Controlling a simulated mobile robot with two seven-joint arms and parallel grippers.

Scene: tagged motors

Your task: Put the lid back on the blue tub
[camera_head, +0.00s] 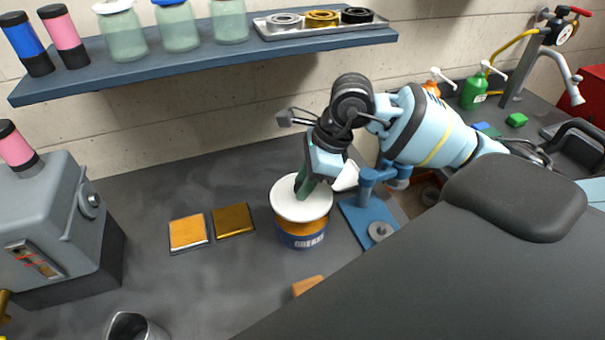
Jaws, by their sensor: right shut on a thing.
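The tub (301,240) stands on the grey bench, with an orange band above a blue lower part and a pale barcode label. A round white lid (288,210) covers its top; I cannot tell whether it is seated or held just above the rim. My right gripper (303,188) reaches in from the right and points down onto the lid. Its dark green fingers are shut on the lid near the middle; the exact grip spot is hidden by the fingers. My left gripper is not in view.
A blue stand (368,222) with a grey disc is close right of the tub. Two square pads, orange (188,232) and brown-gold (233,220), lie to the left. A grey machine (50,225) stands far left, below a shelf (200,55) with jars. A metal cup (135,328) is at the front.

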